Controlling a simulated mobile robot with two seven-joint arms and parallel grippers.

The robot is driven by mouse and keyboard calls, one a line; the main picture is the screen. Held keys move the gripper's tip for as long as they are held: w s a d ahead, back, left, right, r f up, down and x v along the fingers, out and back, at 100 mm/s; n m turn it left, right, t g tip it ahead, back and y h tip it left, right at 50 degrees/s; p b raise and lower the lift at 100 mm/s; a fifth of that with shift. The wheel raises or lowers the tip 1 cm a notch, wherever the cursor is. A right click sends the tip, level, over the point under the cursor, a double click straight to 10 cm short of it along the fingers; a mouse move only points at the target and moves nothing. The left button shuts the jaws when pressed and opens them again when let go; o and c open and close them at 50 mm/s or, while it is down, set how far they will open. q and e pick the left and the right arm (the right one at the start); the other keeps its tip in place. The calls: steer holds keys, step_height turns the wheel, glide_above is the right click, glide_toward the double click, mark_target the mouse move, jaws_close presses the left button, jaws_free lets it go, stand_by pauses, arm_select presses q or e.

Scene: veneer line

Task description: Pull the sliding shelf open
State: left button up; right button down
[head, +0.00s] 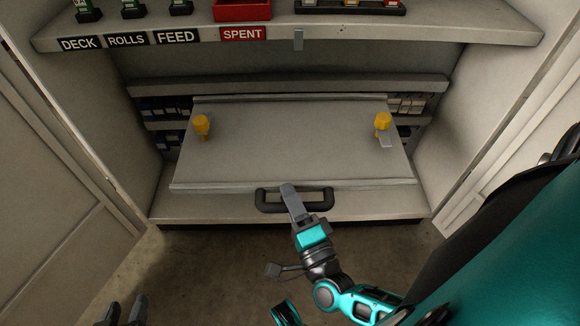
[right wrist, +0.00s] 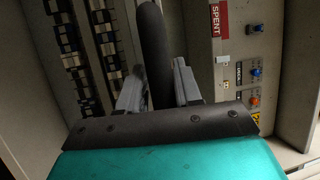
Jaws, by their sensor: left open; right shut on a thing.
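The sliding shelf (head: 290,145) is a flat grey board low in the cabinet, with a raised front edge. It stands out over the cabinet's bottom ledge. A black bar handle (head: 325,203) is fixed at the middle of its front. My right gripper (head: 290,192) is shut on the handle. In the right wrist view the dark handle bar (right wrist: 155,50) stands between the two grey fingers (right wrist: 158,88). My left gripper (head: 126,312) is open and empty at the bottom left edge of the head view, well away from the shelf.
Two yellow knobs (head: 201,124) (head: 383,121) stand on the shelf. An upper shelf (head: 350,32) above carries a red bin (head: 242,10) and labels. Cabinet doors stand open at left (head: 60,200) and right (head: 500,160). The floor (head: 200,270) in front is clear.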

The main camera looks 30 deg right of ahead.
steer(key=shift+s+a+r, duration=0.3)
steer(key=shift+s+r, duration=0.05)
steer(key=c, duration=1)
jaws_free()
steer(key=shift+o, duration=0.2)
steer(key=shift+f, duration=0.1)
